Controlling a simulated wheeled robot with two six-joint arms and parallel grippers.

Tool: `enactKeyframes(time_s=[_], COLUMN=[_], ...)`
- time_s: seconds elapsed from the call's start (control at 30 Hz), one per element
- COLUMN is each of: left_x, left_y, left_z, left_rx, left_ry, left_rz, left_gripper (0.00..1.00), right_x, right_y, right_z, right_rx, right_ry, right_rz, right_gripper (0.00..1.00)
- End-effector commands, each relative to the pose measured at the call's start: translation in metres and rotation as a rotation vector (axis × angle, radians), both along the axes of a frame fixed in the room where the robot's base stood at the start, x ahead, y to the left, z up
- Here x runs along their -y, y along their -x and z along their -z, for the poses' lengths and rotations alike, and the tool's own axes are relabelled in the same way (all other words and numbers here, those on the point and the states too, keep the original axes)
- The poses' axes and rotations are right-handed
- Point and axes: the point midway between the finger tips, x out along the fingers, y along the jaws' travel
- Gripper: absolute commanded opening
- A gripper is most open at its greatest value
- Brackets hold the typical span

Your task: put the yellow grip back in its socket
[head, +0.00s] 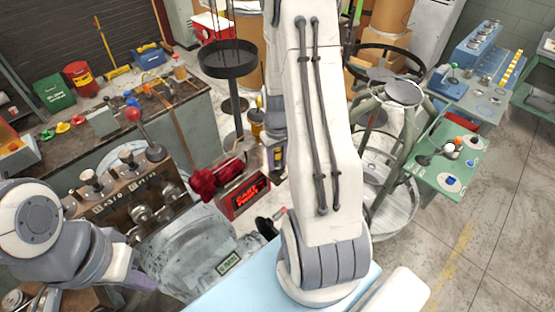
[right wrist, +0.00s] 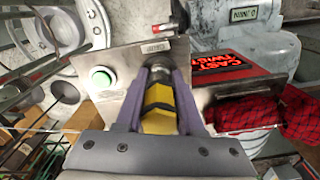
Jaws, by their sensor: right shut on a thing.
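The yellow grip (right wrist: 158,115), with a dark band around it, is between the two purple fingers of my right gripper (right wrist: 160,88) in the right wrist view. The gripper is shut on it. A metal cylindrical part (right wrist: 160,75) lies in line with the grip's far end, at a steel plate (right wrist: 120,65). I cannot tell whether this is the socket or whether the grip is seated in it. In the head view my right arm hides most of that area. My left gripper (head: 124,272) shows only partly at the lower left, and its jaws are unclear.
A red-lettered box (head: 248,195) and a red cloth (head: 215,180) lie close by; the cloth is right of the gripper in the wrist view. A knobbed control panel (head: 130,195) stands near my left arm.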

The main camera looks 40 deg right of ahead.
Motion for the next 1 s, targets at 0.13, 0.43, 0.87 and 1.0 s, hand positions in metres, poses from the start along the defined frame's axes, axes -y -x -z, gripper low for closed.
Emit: enactKeyframes(time_s=[0.13, 0.43, 0.87, 1.0], left_x=[0.0, 0.0, 0.0, 0.0], left_y=[0.0, 0.0, 0.0, 0.0], left_z=[0.003, 0.002, 0.016, 0.024], left_rx=[0.0, 0.0, 0.0, 0.0], left_ry=[0.0, 0.0, 0.0, 0.0], left_rz=[-0.001, -0.001, -0.002, -0.004], left_gripper=[0.0, 0.0, 0.0, 0.0], right_x=[0.0, 0.0, 0.001, 0.001], right_y=[0.0, 0.0, -0.002, -0.001], right_z=[0.003, 0.003, -0.043, -0.073], right_rx=[0.0, -0.001, 0.008, 0.008], right_ry=[0.0, 0.0, 0.005, 0.005], right_rz=[0.0, 0.0, 0.0, 0.0], right_gripper=[0.49, 0.67, 0.67, 0.67])
